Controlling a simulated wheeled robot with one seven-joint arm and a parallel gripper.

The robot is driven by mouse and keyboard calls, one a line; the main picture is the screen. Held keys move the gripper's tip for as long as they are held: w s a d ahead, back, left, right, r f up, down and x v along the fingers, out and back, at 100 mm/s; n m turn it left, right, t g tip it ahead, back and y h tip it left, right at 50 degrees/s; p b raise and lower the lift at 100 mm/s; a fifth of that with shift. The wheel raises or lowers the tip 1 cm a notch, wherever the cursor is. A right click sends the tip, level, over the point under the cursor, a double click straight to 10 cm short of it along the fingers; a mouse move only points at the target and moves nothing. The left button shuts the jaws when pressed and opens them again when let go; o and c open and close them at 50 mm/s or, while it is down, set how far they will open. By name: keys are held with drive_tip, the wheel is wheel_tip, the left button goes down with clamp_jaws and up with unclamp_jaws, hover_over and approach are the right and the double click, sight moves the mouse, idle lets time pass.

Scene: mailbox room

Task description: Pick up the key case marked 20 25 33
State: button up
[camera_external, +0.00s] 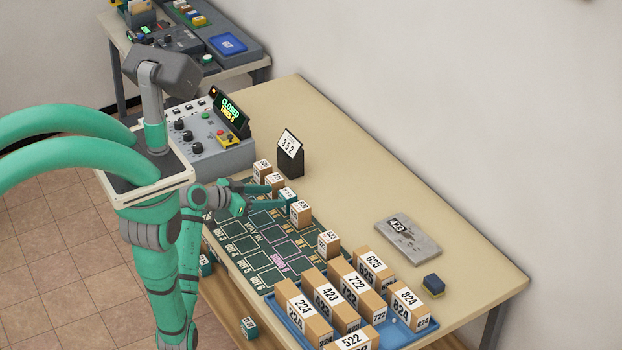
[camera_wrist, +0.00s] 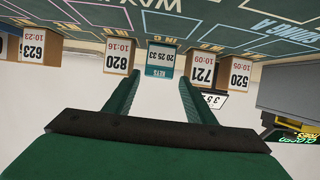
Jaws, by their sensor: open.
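The key case marked 20 25 33 (camera_wrist: 161,58) is a small teal box with a white label, ahead of my gripper in the wrist view, where the picture is upside down. In the outside view the teal case (camera_external: 288,195) stands on the table in a row of small boxes. My gripper (camera_wrist: 158,82) is open and empty; its two green fingers point at the case, one toward each side of it. In the outside view my gripper (camera_external: 272,198) is low over the table, close to the case. Whether a finger touches it, I cannot tell.
Boxes 820 (camera_wrist: 117,58) and 721 (camera_wrist: 203,70) flank the case closely. A black stand marked 352 (camera_external: 290,158) is behind the row. A control console (camera_external: 212,140) stands at the table's far end. A blue tray (camera_external: 407,337) of cartons fills the near end.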

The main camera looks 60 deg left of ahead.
drive_tip(key=x, duration=1)
drive_tip(key=shift+w+d+f, duration=0.1)
drive_tip(key=shift+w+f, duration=0.15)
drive_tip(key=shift+w, duration=0.05)
drive_tip(key=c, duration=0.9)
drive_tip(key=shift+r, duration=0.15)
